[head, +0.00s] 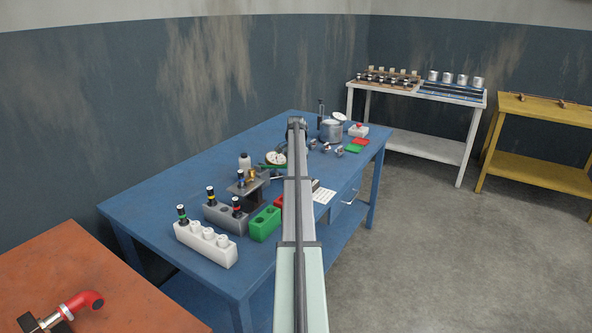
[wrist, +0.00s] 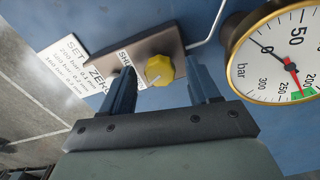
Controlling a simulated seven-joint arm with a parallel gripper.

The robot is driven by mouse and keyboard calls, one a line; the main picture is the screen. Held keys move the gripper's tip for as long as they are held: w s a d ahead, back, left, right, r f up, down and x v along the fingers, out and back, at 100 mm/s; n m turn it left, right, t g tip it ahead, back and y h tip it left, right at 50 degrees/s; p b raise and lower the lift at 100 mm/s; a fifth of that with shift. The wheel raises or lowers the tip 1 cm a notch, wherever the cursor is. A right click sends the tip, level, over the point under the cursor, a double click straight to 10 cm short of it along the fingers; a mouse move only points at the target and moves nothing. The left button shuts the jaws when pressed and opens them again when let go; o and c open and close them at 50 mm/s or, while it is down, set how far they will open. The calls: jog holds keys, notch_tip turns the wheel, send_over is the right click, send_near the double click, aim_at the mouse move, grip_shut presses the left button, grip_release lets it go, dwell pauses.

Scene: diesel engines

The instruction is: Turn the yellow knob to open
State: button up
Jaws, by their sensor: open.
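The yellow knob (wrist: 159,70) is faceted and sits on a dark plate (wrist: 140,58) in the wrist view. My gripper (wrist: 160,66) is open, with one blue finger to the left of the knob and one to the right. Nothing is held, and the knob appears apart from both fingers; how far it lies beyond the fingertips is hard to tell. In the head view my own arm runs up the middle over the blue table, and the knob cannot be made out there.
A brass-rimmed pressure gauge (wrist: 285,50) stands close to the right finger in the wrist view. A white printed label (wrist: 78,70) lies at left, and a pale thin line (wrist: 208,25) runs past the plate. The blue table (head: 150,205) holds several engine parts.

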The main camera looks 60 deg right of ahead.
jog(key=c, duration=1)
jog(key=shift+n, duration=2.3)
jog(key=shift+c, duration=0.2)
jog(key=o, duration=1)
jog(key=shift+o, duration=0.2)
notch_tip(320, 180, up, 14)
